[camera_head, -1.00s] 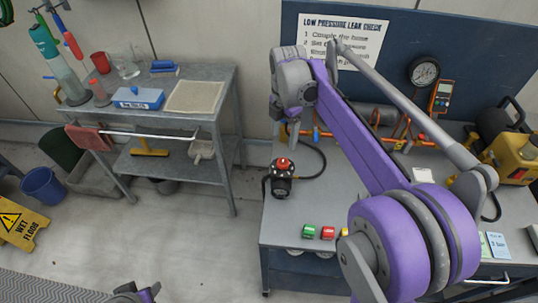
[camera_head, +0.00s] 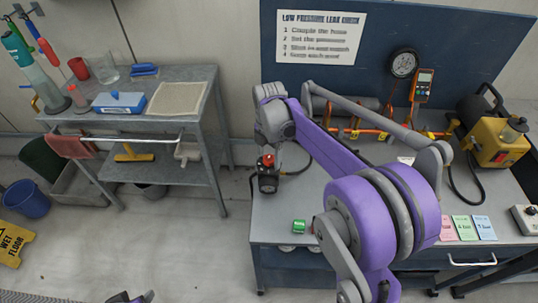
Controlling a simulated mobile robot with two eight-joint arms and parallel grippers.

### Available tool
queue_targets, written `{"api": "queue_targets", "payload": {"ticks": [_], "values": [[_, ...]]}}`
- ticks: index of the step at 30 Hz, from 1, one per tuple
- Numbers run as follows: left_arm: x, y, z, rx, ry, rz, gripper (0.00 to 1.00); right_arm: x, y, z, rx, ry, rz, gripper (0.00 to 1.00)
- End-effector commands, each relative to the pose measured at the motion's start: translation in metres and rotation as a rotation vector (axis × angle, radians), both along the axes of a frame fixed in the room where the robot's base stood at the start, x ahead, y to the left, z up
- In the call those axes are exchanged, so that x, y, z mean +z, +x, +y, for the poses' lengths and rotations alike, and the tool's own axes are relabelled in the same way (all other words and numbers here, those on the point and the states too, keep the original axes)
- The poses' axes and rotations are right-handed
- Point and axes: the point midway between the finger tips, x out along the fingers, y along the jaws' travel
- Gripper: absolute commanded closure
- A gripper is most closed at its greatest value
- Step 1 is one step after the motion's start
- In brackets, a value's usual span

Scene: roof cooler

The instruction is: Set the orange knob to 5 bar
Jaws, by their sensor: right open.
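The orange-red knob (camera_head: 267,161) sits on top of a black round regulator (camera_head: 268,184) at the left edge of the grey workbench. A black hose runs from it to the back. My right gripper (camera_head: 268,152) points down just above the knob, open, its fingers small and partly hidden by the wrist. I cannot tell whether they touch the knob. The knob's scale is too small to read. A round pressure gauge (camera_head: 404,63) hangs on the blue back panel, its reading unclear. My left gripper (camera_head: 130,298) shows only partly at the bottom edge.
A green block (camera_head: 299,226) lies near the bench's front, with a red one partly behind my arm. Pink, green and blue cards (camera_head: 467,228) lie at the right. A yellow pump (camera_head: 497,143) stands at the back right. A metal trolley (camera_head: 200,95) stands left, across a gap.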

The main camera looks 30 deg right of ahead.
Motion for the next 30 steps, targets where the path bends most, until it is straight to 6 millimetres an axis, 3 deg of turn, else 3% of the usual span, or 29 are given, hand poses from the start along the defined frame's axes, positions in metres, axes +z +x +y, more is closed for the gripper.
{"api": "queue_targets", "payload": {"ticks": [2, 14, 23, 30], "values": [[0.0, 0.0, 0.0, 0.0, 0.0, 0.0, 0.5, 0.0001, 0.0, 0.0, 0.0, 0.0, 0.0, 0.3], [0.0, 0.0, 0.0, 0.0, 0.0, 0.0, 0.5, 0.0003, -0.0001, 0.0, 0.0, 0.0, 0.0, 1.0], [-0.0004, -0.0001, 0.0, 0.0, 0.0, 0.0, 0.5, 0.0003, -0.0001, 0.0, -0.029, 0.0, 0.0, 1.0], [-0.0019, -0.0005, 0.0, 0.0, 0.0, 0.001, 0.5, 0.0001, -0.0002, 0.0, -0.153, 0.0, 0.0, 1.0]]}}
